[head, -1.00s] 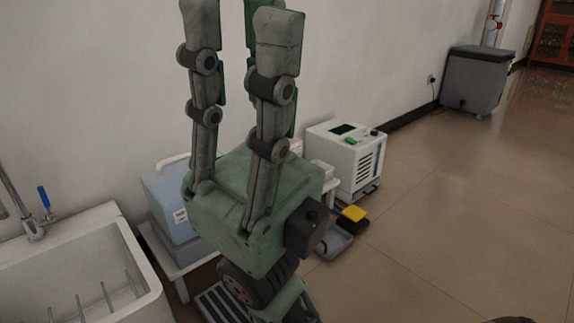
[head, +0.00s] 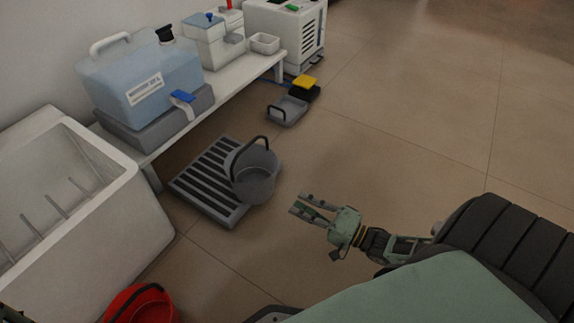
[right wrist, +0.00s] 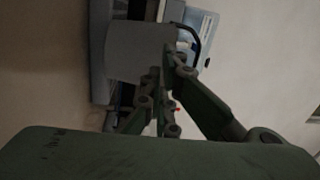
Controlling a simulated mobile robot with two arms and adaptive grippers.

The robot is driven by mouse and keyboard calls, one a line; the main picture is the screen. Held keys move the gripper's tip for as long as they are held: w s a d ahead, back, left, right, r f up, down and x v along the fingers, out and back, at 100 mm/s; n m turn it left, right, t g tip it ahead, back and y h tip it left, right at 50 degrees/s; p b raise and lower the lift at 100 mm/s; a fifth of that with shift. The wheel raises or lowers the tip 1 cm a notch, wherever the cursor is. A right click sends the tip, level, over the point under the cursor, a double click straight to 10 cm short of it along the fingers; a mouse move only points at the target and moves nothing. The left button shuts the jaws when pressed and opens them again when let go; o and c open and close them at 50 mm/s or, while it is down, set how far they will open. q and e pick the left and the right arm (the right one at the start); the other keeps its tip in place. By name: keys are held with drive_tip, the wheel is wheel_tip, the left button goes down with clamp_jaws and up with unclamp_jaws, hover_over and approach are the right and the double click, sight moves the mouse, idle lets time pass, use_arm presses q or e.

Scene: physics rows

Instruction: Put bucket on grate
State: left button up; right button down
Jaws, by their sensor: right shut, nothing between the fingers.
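A grey bucket (head: 254,178) with a dark raised handle stands upright over the right edge of the dark slatted grate (head: 205,178) on the floor. I cannot tell whether its whole base rests on the grate. My right gripper (head: 298,208) is shut and empty, low to the right of the bucket and apart from it, fingers pointing left toward it. In the dim, turned right wrist view, the bucket (right wrist: 138,48) shows beyond the fingers (right wrist: 168,65).
A red bucket (head: 143,304) stands at the bottom left, by the white sink (head: 150,215). A low white bench (head: 240,76) with a blue tank (head: 150,85) runs behind the grate. A grey dustpan-like tray (head: 288,110) lies beyond. Floor to the right is clear.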

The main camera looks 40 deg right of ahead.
drive_tip(key=s+d+f+m+h, duration=0.1)
drive_tip(key=s+d+f, duration=0.2)
drive_tip(key=d, duration=0.1)
drive_tip(key=b, duration=0.7)
approach(271, 187)
drive_tip(key=shift+m+g, duration=0.3)
drive_tip(key=shift+g, duration=0.1)
drive_tip(key=x, duration=0.5)
drive_tip(key=shift+w+d, duration=0.1)
drive_tip(key=shift+w, duration=0.25)
drive_tip(key=shift+b+x, duration=0.6)
drive_tip(key=shift+x, duration=0.15)
drive_tip(key=shift+r, duration=0.15)
